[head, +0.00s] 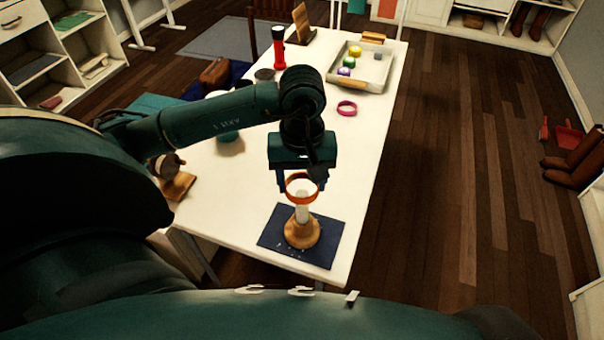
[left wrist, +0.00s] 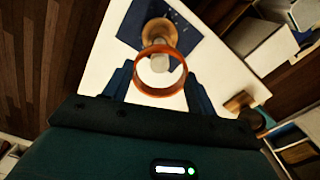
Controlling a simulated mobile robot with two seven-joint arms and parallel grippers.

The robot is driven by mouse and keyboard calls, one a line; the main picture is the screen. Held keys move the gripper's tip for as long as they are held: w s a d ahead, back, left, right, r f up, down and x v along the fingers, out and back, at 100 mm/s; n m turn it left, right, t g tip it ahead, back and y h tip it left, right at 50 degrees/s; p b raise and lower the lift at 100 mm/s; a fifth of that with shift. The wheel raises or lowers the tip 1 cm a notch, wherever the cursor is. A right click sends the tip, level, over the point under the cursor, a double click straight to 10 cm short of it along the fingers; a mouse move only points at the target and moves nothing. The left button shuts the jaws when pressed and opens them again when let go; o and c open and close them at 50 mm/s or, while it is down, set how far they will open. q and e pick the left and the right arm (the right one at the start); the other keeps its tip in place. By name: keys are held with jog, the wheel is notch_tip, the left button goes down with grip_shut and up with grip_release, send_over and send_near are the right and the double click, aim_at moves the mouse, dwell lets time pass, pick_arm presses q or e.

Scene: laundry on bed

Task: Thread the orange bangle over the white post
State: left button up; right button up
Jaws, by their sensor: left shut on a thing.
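The orange bangle (head: 301,202) is held between the fingers of my left gripper (head: 301,185), above the near end of the table. The white post (head: 302,214) stands upright on a round wooden base (head: 302,234) on a dark blue mat (head: 328,230). In the head view the bangle's near rim crosses in front of the post near its top. In the left wrist view the post's pale top (left wrist: 158,65) shows through the bangle (left wrist: 160,92). I cannot tell whether the bangle is around the post or just above it. My right gripper is not in view.
A pink bangle (head: 347,108) lies on the white table (head: 376,135). A tray (head: 378,80) with several coloured things is at the far right. A red and black torch (head: 279,50) stands farther back. Table space right of my gripper is clear.

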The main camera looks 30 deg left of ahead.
aim_at(302, 194)
pick_arm(q)
jog(key=shift+f+b, duration=0.5)
jog(key=shift+f, duration=0.15)
jog(key=shift+f+b, duration=0.6)
jog(key=shift+b, duration=0.1)
jog(key=shift+f+b, duration=0.5)
jog(key=shift+b, duration=0.1)
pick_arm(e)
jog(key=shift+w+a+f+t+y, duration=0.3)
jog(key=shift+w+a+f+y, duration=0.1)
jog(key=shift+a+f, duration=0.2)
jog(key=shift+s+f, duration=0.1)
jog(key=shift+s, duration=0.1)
pick_arm(q)
jog(key=o, duration=1)
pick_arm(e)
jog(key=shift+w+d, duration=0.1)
pick_arm(q)
jog(key=shift+o, duration=0.2)
notch_tip(302, 194, up, 13)
jog(key=shift+r+p, duration=0.15)
jog(key=shift+p, duration=0.15)
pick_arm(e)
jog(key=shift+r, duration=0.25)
pick_arm(q)
jog(key=shift+d, duration=0.1)
